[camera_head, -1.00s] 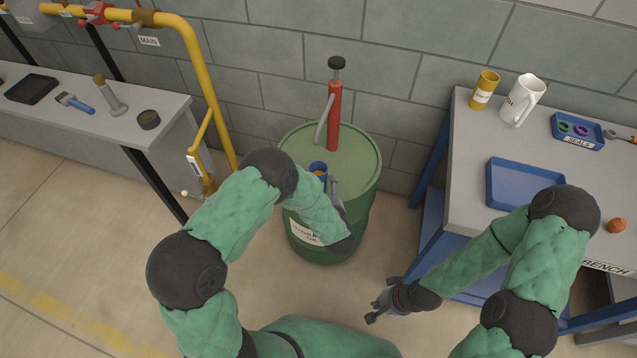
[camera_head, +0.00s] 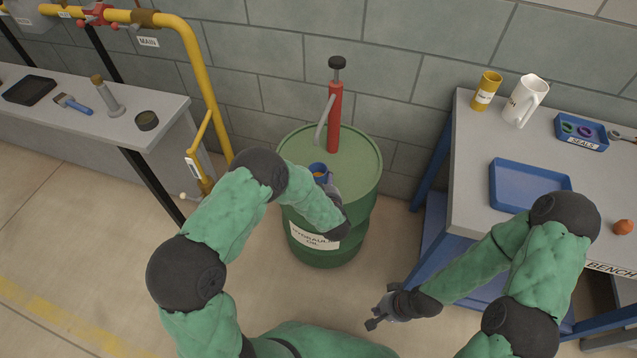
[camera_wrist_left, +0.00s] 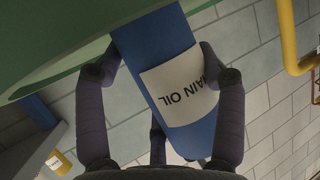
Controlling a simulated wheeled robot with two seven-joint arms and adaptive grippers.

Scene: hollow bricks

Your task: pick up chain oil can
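The chain oil can is blue with a white label. In the head view the can (camera_head: 318,169) stands on the green drum's lid, partly hidden by my left arm. In the left wrist view the can (camera_wrist_left: 160,50) lies between the spread fingers of my left gripper (camera_wrist_left: 157,58). The fingertips are close to both its sides; firm contact is not clear. In the head view the left gripper (camera_head: 335,190) is mostly hidden behind its forearm. My right gripper (camera_head: 377,309) is open and empty, above the floor left of the right bench.
The green drum (camera_head: 358,160) carries a red hand pump (camera_head: 334,115) behind the can. A yellow pipe (camera_head: 205,85) runs down left of it. The right bench (camera_head: 470,150) holds a blue tray (camera_head: 525,185), a yellow can (camera_head: 486,90) and a white jug (camera_head: 525,100).

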